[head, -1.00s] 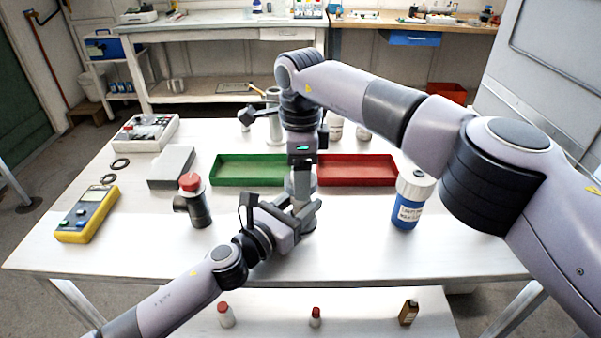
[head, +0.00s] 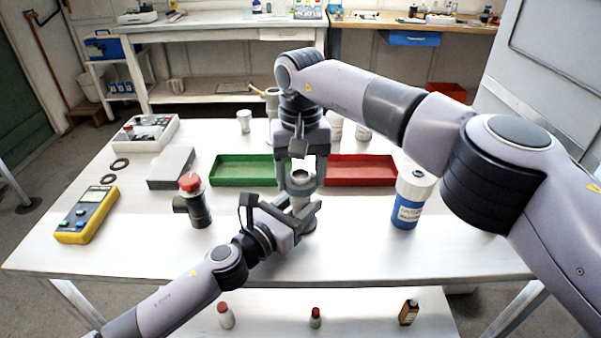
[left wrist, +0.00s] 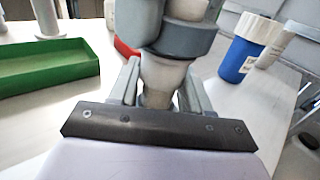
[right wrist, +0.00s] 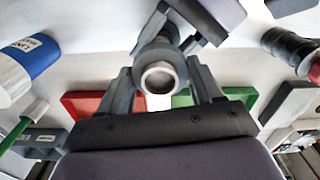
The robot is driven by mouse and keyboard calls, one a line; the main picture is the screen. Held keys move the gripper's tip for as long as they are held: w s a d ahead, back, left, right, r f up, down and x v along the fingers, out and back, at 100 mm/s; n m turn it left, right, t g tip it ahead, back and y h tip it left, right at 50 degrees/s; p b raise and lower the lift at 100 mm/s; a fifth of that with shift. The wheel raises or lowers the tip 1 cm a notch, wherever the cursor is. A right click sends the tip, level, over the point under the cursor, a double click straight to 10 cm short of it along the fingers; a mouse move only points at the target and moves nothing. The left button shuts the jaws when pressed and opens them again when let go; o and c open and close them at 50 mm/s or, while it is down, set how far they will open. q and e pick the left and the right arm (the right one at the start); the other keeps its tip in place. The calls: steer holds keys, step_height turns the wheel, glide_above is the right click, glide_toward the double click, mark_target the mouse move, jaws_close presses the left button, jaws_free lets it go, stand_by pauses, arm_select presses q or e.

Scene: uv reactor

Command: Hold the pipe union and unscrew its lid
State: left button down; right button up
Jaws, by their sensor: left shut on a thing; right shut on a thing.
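The pipe union stands upright near the table's middle. Its pale body (head: 300,201) also shows in the left wrist view (left wrist: 163,78). My left gripper (head: 304,210) is shut around the body from the front left, a finger on each side. The union's round grey lid (head: 301,183) is at the top; its ring and open centre face the right wrist view (right wrist: 158,77). My right gripper (head: 302,172) points down from above and is shut on the lid, one finger on each side. The fingers hide parts of the union, so the lid's thread cannot be seen.
A green tray (head: 244,182) and a red tray (head: 358,183) lie behind the union. A blue bottle (head: 407,212) stands at right. A dark pipe fitting with a red knob (head: 198,214) stands at left, beyond it a yellow meter (head: 87,214). The front table strip is clear.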

steer(key=n, duration=0.3)
steer(key=shift+n, duration=0.3)
steer(key=o, duration=1.2)
steer(key=shift+r, duration=0.1)
